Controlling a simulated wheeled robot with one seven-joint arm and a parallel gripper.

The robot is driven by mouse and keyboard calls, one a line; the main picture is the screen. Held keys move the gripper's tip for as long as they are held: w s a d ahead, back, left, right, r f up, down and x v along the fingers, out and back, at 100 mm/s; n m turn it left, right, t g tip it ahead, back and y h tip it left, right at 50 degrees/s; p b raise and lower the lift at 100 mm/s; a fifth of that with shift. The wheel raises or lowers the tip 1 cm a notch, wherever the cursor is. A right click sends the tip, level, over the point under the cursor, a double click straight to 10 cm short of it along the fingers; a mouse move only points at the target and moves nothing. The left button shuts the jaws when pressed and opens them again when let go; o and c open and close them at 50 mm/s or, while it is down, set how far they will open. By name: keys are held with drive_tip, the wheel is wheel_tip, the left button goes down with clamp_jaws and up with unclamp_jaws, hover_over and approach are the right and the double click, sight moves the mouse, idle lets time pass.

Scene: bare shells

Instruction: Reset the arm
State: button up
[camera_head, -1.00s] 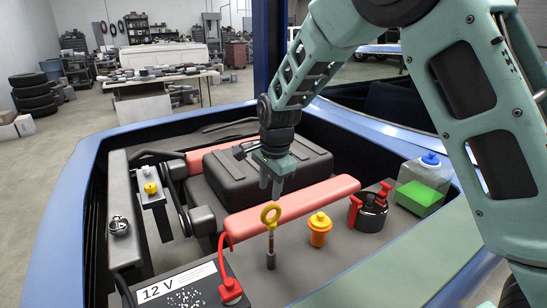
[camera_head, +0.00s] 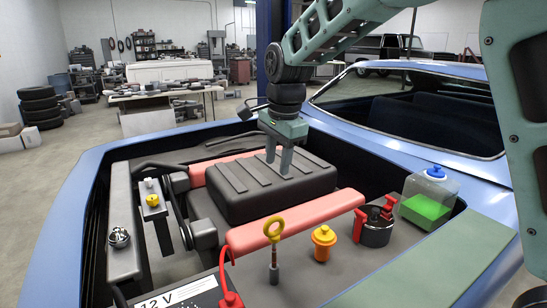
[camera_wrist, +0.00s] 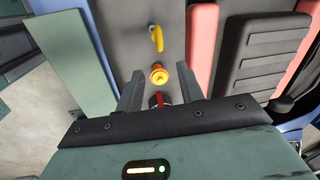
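My gripper (camera_head: 279,163) hangs above the black ribbed engine cover (camera_head: 270,182) in the head view, fingers pointing down. In the wrist view my gripper (camera_wrist: 160,82) has its two fingers apart with nothing held between them. The yellow-ringed dipstick (camera_head: 273,230) stands upright in the engine bay, apart from my gripper; its yellow ring also shows in the wrist view (camera_wrist: 157,38). The orange cap (camera_head: 323,242) sits to its right and shows beyond the fingers in the wrist view (camera_wrist: 159,74).
A black cap with red handles (camera_head: 374,225) and a reservoir with green fluid (camera_head: 428,203) stand at the right. A 12 V battery (camera_head: 182,295) with a red terminal lies at the front. Red covers (camera_head: 295,222) flank the engine cover. The blue car body (camera_head: 65,215) surrounds the bay.

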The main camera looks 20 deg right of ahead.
drive_tip(key=s+a+f+n+g, duration=0.1)
drive_tip(key=s+a+f+n, duration=0.1)
drive_tip(key=s+a+n, duration=0.5)
drive_tip(key=s+a+f+n+g, duration=0.15)
drive_tip(key=s+n, duration=0.45)
drive_tip(key=s, duration=0.6)
drive_tip(key=s+d+f+n, duration=0.1)
drive_tip(key=s+f+n, duration=0.1)
drive_tip(key=s+n, duration=0.2)
drive_tip(key=s+d+f+n, duration=0.1)
drive_tip(key=s+f+n, duration=0.2)
drive_tip(key=s, duration=0.6)
drive_tip(key=shift+n+t, duration=0.35)
drive_tip(key=shift+n, duration=0.75)
